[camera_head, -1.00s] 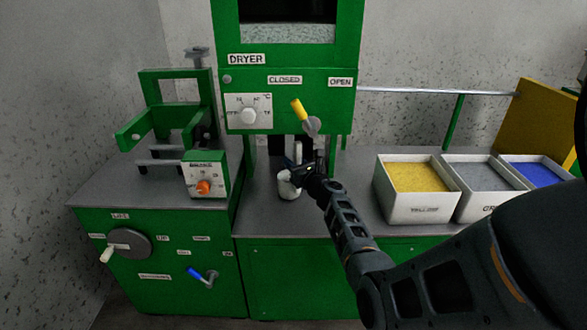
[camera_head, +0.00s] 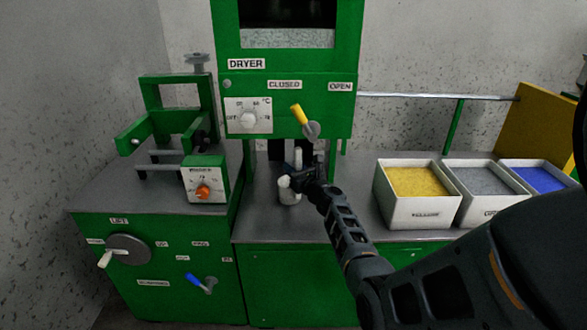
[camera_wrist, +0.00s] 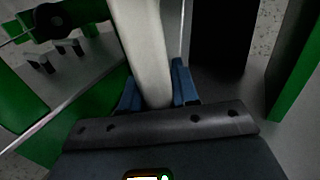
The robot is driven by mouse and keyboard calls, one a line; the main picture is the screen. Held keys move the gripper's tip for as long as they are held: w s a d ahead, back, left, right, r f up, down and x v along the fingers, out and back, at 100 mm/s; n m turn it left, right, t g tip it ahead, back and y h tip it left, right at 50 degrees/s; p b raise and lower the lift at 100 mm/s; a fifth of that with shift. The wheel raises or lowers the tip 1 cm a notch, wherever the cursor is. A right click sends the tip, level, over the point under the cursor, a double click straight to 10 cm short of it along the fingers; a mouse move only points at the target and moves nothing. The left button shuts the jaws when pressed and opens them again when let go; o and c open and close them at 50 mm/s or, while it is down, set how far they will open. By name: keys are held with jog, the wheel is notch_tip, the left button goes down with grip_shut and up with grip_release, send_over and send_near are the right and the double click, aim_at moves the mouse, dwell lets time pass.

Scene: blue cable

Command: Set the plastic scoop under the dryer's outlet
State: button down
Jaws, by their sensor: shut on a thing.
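The white plastic scoop (camera_head: 289,194) is at the counter in front of the lower opening of the green dryer (camera_head: 290,100). My gripper (camera_head: 297,178) is shut on the scoop's pale handle, which rises between the blue fingertips in the wrist view (camera_wrist: 150,60). The scoop's bowl is partly hidden by my gripper, and I cannot tell whether it touches the counter. The dryer's outlet is in the dark recess (camera_head: 276,150) under the labelled panel, partly hidden. The yellow-handled lever (camera_head: 299,114) sits between the CLOSED and OPEN labels.
White bins of yellow (camera_head: 398,213), grey (camera_head: 470,211) and blue (camera_head: 535,172) granules stand to the right. A green machine with an orange knob (camera_head: 203,191) stands to the left. The counter (camera_head: 265,220) is bare in front of the dryer.

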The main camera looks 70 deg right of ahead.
jog(key=shift+f, duration=0.15)
jog(key=c, duration=0.8)
grip_release()
jog(key=shift+p+v, duration=0.65)
jog(key=shift+v, duration=3.25)
